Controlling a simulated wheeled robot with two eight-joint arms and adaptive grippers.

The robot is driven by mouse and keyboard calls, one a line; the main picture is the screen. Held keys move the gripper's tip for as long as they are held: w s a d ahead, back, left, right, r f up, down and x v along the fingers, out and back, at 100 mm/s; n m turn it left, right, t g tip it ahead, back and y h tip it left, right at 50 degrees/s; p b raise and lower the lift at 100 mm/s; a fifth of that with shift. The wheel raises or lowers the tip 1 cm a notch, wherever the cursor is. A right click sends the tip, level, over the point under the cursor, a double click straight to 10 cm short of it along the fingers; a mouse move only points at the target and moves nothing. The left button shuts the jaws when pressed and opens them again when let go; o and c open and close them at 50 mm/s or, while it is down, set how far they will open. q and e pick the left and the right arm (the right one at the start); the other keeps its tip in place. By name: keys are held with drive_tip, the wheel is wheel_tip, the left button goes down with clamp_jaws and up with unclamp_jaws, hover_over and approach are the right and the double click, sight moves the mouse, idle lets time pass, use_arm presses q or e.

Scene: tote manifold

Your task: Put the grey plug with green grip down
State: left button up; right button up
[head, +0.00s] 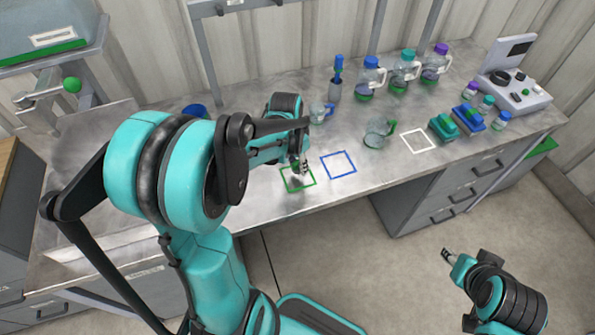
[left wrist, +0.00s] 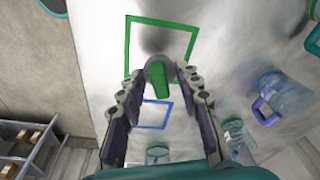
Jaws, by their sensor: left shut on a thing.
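My left gripper (head: 302,167) is shut on the grey plug with green grip, which shows between the fingertips in the left wrist view (left wrist: 158,80). In the head view the plug is mostly hidden by the fingers. The gripper is over the green square outline (head: 298,190) on the metal bench; the outline also shows in the left wrist view (left wrist: 126,45). A dark shadow lies inside the square, and the plug seems to be a little above the bench. My right gripper (head: 447,254) is out over the floor, too small to tell its opening.
A blue square outline (head: 339,179) and a white one (head: 417,151) lie right of the green square. Several capped bottles (head: 403,72) stand at the back.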

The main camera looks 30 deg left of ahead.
sight(298, 170)
use_arm(q)
wheel_tip(298, 170, down, 4)
drive_tip(key=shift+r+b, duration=0.25)
drive_tip(key=shift+b, duration=0.5)
drive_tip(key=shift+r, duration=0.1)
drive_tip(key=shift+f, duration=0.2)
drive_tip(key=o, duration=1)
drive_tip(key=shift+c, duration=0.2)
drive_tip(key=shift+r, duration=0.1)
